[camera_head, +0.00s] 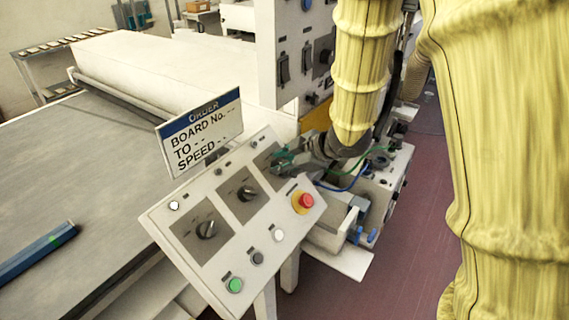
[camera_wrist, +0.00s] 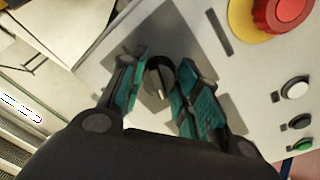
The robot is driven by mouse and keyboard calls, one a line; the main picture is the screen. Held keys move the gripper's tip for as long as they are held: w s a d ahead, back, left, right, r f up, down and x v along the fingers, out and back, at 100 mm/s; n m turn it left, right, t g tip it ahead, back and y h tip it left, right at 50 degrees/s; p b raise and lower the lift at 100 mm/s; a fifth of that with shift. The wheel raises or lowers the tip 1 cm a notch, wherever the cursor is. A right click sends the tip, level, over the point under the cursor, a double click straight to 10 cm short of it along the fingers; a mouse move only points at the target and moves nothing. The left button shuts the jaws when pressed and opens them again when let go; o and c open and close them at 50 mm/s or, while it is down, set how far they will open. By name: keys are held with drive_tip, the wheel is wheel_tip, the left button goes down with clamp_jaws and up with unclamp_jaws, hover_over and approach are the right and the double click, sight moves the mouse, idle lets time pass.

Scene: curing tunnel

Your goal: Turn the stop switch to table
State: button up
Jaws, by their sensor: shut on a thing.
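A tilted grey control panel (camera_head: 222,262) carries three rotary switches: one at the lower left (camera_head: 207,229), one in the middle (camera_head: 245,192) and one at the upper right. My gripper (camera_head: 284,160) is at the upper right switch, which it mostly hides in the head view. In the wrist view, my teal fingers stand on either side of this black switch knob (camera_wrist: 159,76), shut on it. The knob's pale pointer line points toward the bottom of the wrist picture. The switch labels are too small to read.
A red stop button (camera_head: 306,201) on a yellow base sits close to my gripper. Green (camera_head: 235,285), dark and white buttons line the panel's lower edge. An order sign (camera_head: 203,130) stands behind the panel. A grey table (camera_head: 95,170) with a blue bar (camera_head: 38,252) is at left.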

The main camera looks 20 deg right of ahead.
drive_tip(key=o, duration=1)
drive_tip(key=v, duration=1.2)
